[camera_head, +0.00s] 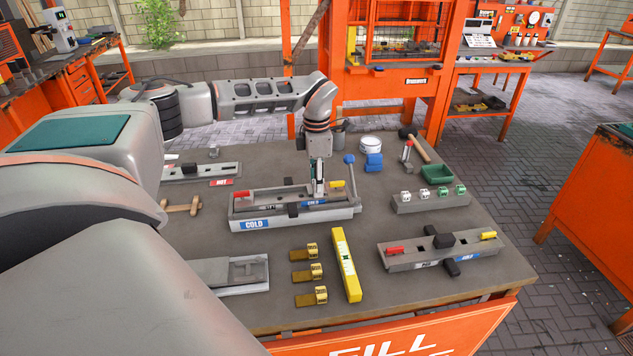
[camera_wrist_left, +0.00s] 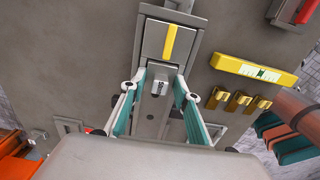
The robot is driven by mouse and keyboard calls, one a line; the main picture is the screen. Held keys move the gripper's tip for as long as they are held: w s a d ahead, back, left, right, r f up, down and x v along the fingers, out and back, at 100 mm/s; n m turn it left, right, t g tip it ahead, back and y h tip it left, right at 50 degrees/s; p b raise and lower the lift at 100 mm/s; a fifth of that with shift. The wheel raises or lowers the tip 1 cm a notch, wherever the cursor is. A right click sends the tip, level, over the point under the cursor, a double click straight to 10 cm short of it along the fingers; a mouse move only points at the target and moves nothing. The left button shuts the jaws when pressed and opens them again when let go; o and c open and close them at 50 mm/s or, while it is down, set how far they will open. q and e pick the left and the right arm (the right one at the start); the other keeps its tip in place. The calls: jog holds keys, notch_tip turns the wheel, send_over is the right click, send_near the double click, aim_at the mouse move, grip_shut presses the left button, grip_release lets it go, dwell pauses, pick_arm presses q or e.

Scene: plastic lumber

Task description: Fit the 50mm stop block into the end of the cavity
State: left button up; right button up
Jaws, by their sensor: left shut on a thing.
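My left gripper (camera_head: 318,192) points down into the grey mould labelled COLD (camera_head: 307,214), near its right half. In the left wrist view the fingers of the left gripper (camera_wrist_left: 160,80) are closed about a small light-grey block (camera_wrist_left: 158,88), which I take to be the stop block. It sits between the fingertips, over the mould's channel. Its size marking is not readable, and whether it touches the cavity floor or end is hidden. A yellow handle (camera_wrist_left: 170,42) lies just beyond the fingertips; it also shows in the head view (camera_head: 337,184). My right gripper is not in view.
A grey rack (camera_head: 432,204) with several small labelled blocks stands at the right, near a green bin (camera_head: 436,174). A second mould (camera_head: 440,256), a yellow spirit level (camera_head: 346,265) and several brass-coloured clamps (camera_head: 308,274) lie in front.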

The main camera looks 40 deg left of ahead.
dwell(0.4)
pick_arm(q)
jog(key=o, duration=1.6)
jog(key=shift+f, duration=0.1)
jog(key=shift+o, duration=0.2)
jog(key=shift+r, duration=3.55)
